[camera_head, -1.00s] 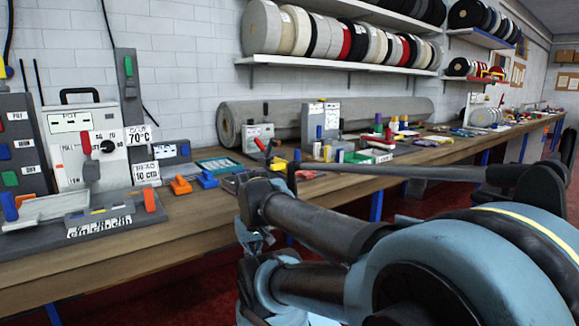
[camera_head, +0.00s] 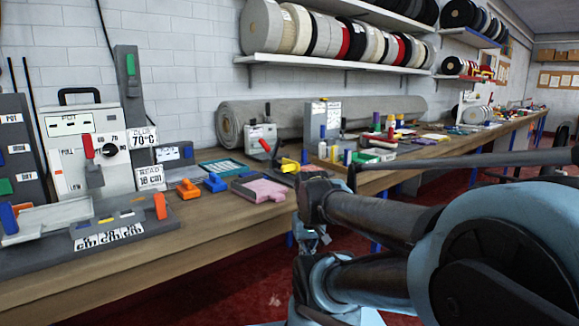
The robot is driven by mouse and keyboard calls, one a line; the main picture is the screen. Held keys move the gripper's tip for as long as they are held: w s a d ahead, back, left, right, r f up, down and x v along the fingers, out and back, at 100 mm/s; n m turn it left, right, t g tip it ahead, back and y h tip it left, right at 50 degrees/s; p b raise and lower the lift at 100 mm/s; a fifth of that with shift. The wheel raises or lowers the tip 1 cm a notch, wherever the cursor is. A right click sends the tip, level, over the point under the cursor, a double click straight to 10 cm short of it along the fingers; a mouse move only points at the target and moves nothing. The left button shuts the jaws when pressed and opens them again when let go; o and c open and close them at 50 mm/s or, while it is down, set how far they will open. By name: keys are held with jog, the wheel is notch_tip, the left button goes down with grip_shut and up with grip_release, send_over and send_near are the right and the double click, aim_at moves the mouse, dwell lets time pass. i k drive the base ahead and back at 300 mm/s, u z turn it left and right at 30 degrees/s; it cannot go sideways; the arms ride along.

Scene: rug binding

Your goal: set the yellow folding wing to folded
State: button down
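A yellow piece (camera_head: 290,165), which looks like the folding wing, sits on a small dark holder on the bench, just left of and behind my arm's elbow. It looks raised at a slant, but it is too small to tell its exact angle. My arm reaches in from the right, with its light blue and black links in front of the bench edge. Nothing of mine is seen touching the yellow piece.
A pink block (camera_head: 262,190) lies left of the yellow piece. Orange (camera_head: 188,189) and blue (camera_head: 215,182) clamps stand farther left. A grey device with a red lever (camera_head: 264,145) stands behind. A grey roll (camera_head: 350,108) lies along the wall. Red floor is open before the bench.

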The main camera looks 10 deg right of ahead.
aim_at(288, 165)
jog(key=u, duration=0.9)
jog(key=k, duration=1.3)
jog(key=z, duration=0.6)
jog(key=i, duration=1)
jog(key=u, duration=0.05)
